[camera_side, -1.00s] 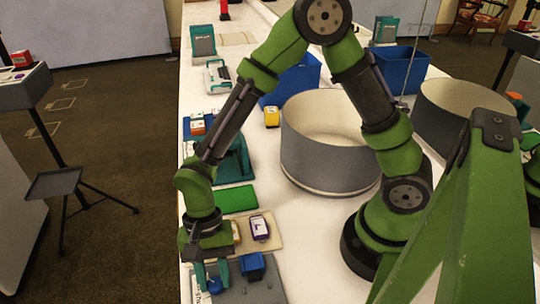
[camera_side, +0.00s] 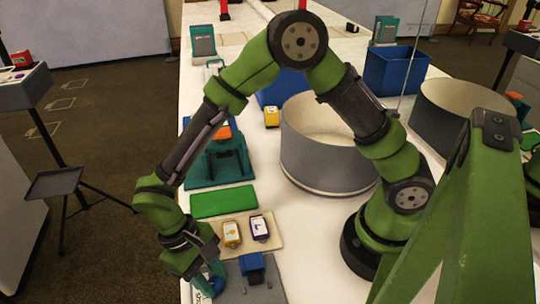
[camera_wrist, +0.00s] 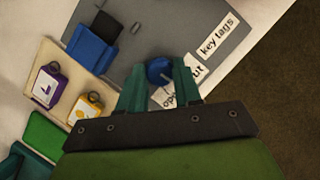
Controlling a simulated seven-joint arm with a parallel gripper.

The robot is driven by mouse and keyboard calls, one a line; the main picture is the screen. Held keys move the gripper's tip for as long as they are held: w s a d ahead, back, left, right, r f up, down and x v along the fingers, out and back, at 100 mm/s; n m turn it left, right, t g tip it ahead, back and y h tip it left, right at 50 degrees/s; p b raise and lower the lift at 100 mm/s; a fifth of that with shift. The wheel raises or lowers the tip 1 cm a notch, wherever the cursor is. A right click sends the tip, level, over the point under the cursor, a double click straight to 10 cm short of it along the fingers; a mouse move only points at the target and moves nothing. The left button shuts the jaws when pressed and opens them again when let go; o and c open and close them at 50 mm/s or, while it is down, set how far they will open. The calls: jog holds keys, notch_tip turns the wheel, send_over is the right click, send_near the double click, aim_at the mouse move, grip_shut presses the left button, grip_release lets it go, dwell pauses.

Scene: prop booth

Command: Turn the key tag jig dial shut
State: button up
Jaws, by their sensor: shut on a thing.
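The key tag jig is a grey plate (camera_side: 262,290) at the front edge of the table, also in the wrist view (camera_wrist: 188,30). It carries a "key tags" label (camera_wrist: 217,36) and partly hidden labels by the dial. The round blue dial (camera_wrist: 159,70) sits on the plate. My gripper (camera_wrist: 161,80) is shut on the dial, with one teal finger on each side. In the side view my gripper (camera_side: 208,281) leans over at the plate's left end, and the dial shows only partly. A blue block (camera_side: 252,263) stands on the plate to the right, apart from the gripper.
A beige tray (camera_side: 274,240) behind the jig holds a yellow tag (camera_side: 231,233) and a purple tag (camera_side: 259,227). A green mat (camera_side: 223,201) and a teal fixture (camera_side: 205,172) lie farther back. A large grey round tub (camera_side: 320,165) stands right of them.

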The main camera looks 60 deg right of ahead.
jog(key=n, duration=0.2)
jog(key=n+h, duration=0.1)
jog(key=n, duration=0.1)
jog(key=shift+a+n+t+h, duration=0.15)
jog(key=shift+n+t+h, duration=0.15)
jog(key=shift+a+n+t+h, duration=0.1)
jog(key=shift+n+t+h, duration=0.25)
jog(key=shift+n, duration=0.8)
jog(key=shift+a+n+t+h, duration=0.1)
jog(key=shift+n+t+h, duration=0.2)
jog(key=shift+n, duration=0.85)
jog(key=o, duration=1)
jog(key=shift+s, duration=0.1)
jog(key=shift+o, duration=0.2)
jog(key=v, duration=1.7)
jog(key=shift+f, duration=0.1)
